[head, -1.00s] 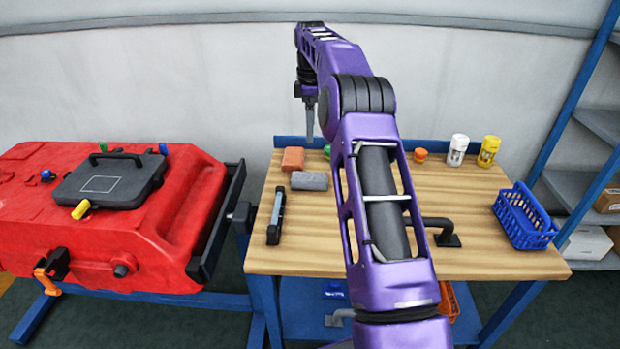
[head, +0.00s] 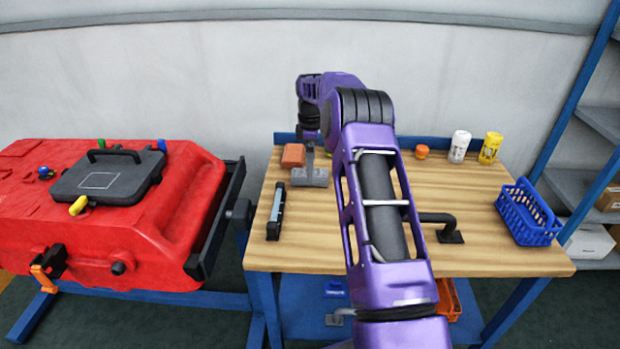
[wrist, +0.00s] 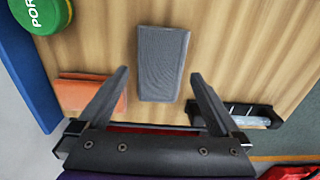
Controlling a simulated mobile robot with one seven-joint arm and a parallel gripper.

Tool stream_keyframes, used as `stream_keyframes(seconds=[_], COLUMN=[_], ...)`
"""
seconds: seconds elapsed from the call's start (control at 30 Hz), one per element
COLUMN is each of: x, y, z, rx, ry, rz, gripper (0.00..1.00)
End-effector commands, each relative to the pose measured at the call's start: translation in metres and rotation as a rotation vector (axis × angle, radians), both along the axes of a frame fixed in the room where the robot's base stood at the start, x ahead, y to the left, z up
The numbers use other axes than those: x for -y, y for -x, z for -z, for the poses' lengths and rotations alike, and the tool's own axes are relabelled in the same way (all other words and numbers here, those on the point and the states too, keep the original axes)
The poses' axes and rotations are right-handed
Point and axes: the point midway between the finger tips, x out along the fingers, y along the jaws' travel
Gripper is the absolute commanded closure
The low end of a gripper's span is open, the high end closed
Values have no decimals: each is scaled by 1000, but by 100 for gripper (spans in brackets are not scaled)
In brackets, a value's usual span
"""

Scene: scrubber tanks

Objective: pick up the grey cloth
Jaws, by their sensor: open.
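The grey cloth (head: 319,181), a folded flat rectangle, lies on the wooden bench top towards its back left. In the wrist view the grey cloth (wrist: 162,62) lies ahead of and between my fingertips. My gripper (wrist: 160,76) is open and empty, with one finger on each side of the cloth's near end. In the head view my gripper (head: 309,163) is low over the cloth and hides part of it. I cannot tell whether the fingertips touch the bench.
An orange folded piece (head: 293,155) lies close beside the cloth, near one finger. A black tool with a grey strip (head: 275,212) lies in front. A blue basket (head: 527,213) stands at right. The red tank (head: 170,245) is left of the bench.

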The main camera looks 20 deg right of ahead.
Motion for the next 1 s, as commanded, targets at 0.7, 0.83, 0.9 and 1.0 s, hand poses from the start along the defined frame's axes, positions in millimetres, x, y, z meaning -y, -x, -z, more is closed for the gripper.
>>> stream_keyframes(seconds=[0.7,0.83,0.9,1.0], x=[-2,-2,-2,-2], y=[-1,-1,-1,-1], z=[37,37,36,36], rx=[1,1,2,2], ry=[0,0,1,1], rz=[0,0,0,0], gripper=[45,67,67,67])
